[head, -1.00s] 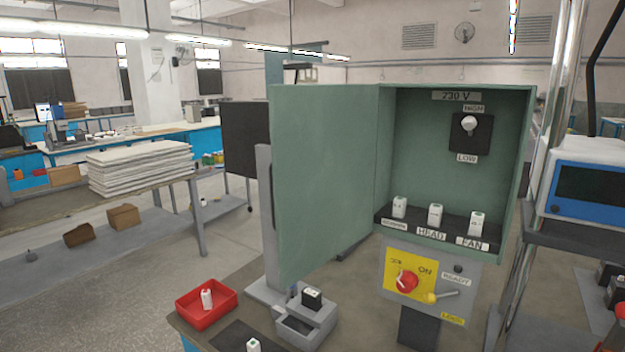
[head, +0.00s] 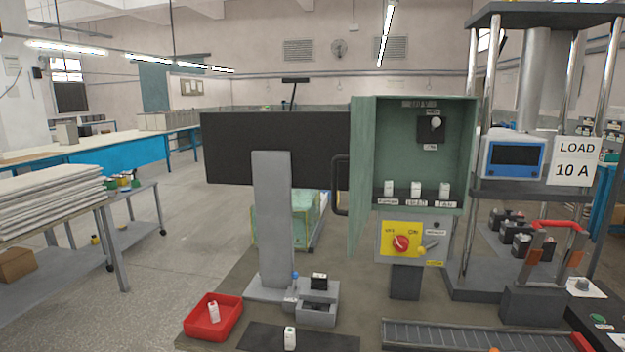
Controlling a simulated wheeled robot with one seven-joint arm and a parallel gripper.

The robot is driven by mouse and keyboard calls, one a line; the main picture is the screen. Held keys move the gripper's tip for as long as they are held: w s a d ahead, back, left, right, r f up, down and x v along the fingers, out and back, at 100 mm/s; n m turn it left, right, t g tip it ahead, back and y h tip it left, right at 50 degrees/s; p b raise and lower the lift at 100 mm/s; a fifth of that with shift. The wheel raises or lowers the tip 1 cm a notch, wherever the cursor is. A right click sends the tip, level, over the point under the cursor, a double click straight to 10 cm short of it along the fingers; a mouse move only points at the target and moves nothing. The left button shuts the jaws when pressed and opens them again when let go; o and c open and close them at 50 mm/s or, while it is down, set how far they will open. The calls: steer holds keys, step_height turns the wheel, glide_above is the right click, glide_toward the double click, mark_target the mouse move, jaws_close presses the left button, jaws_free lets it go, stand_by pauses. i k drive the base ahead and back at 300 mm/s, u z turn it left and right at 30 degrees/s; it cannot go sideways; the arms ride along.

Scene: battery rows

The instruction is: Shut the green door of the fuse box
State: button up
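The green fuse box (head: 468,150) stands on a grey post at the right of centre in the head view, its front facing me. Its green door (head: 362,150) is open at the left side and shows as a narrow, foreshortened panel. A black handle (head: 340,185) sticks out to the left of the door. Inside are a knob (head: 436,124) on a dark plate and a row of three white fuses (head: 417,189). My gripper is not in view.
A grey upright with a black board (head: 240,140) stands left of the box. A red tray (head: 212,318) and a dark mat (head: 260,338) lie at the front. A ribbed conveyor (head: 470,334) runs front right. A press-like frame with a LOAD sign (head: 575,162) stands at the right.

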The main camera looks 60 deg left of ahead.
mark_target(361, 158)
steer(key=k, duration=0.5)
steer(key=u, duration=1.65)
steer(key=i, duration=1)
steer(key=z, duration=0.45)
steer(key=k, duration=0.65)
steer(key=u, duration=0.35)
